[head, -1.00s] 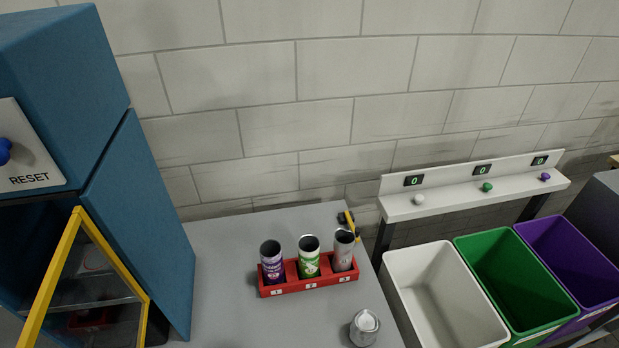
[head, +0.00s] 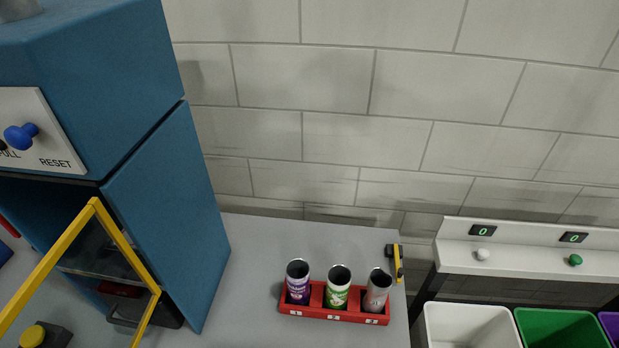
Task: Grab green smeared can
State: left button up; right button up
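A can with a green and white label (head: 337,293) stands upright in the middle slot of a red holder (head: 333,318) on the grey table. A purple can (head: 297,284) stands in the slot to its left, and a greyish can (head: 376,292) in the slot to its right. All three look open at the top. The labels are too small to tell clearly which is smeared. Neither of my grippers shows in the head view.
A blue machine (head: 165,215) with a yellow-framed door (head: 133,252) stands at the left. White (head: 470,330) and green (head: 560,330) bins stand at the right below a shelf with buttons (head: 530,250). A yellow and black tool (head: 396,262) lies behind the holder.

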aim_at(337, 291)
jog(key=i+l+u, duration=0.1)
jog(key=l+u, duration=1.15)
jog(key=l, duration=0.15)
jog(key=k+l+u, duration=0.15)
jog(key=l+u, duration=0.3)
jog(key=k+l+u, duration=0.2)
jog(key=l+u, duration=0.2)
jog(key=k+l+u, duration=0.2)
jog(key=l+u, duration=0.25)
jog(key=j, duration=0.1)
